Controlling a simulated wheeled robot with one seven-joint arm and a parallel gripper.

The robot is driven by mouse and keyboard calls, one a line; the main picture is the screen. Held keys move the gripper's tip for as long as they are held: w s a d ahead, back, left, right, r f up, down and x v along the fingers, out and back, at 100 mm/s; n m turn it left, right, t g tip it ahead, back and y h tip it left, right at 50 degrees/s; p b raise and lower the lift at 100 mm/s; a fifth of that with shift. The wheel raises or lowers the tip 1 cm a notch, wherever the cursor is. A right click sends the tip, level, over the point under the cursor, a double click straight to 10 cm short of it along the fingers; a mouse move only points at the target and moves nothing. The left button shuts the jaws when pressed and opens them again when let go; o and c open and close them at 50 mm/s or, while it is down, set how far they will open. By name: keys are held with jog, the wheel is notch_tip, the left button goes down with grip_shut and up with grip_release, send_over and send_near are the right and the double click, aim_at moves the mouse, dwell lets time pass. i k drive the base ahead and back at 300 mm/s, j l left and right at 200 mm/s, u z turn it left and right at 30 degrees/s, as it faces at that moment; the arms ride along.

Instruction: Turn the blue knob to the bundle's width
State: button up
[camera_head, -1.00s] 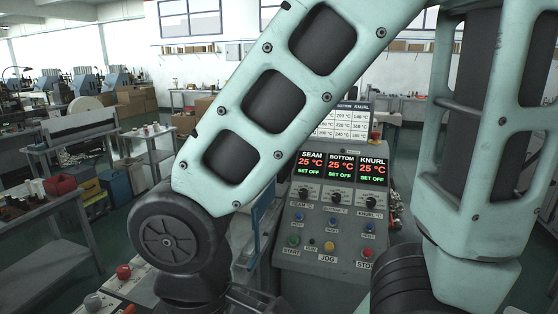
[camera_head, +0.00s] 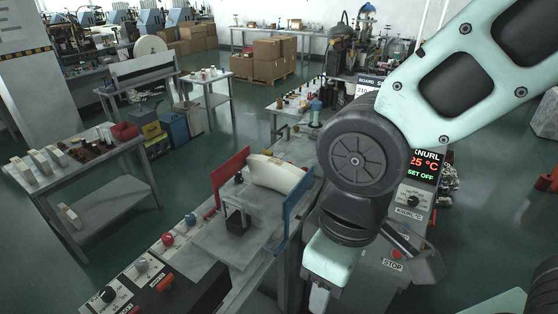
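A cream-coloured stack (camera_head: 280,174), which looks like the bundle, lies on a grey machine bed between a red upright plate (camera_head: 231,176) and a blue upright plate (camera_head: 299,204). The blue plate stands on the stack's right. My wrist hangs to the right of the blue plate. The end of my arm, likely my gripper (camera_head: 319,297), is at the bottom, apart from the stack. Its fingers are not clear, and I see nothing held.
The heater panel (camera_head: 413,202), partly behind my arm, reads KNURL 25 °C, SET OFF. A side table (camera_head: 72,168) stands left, with open floor between.

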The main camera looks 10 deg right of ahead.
aim_at(191, 220)
jog(key=i+u, duration=0.75)
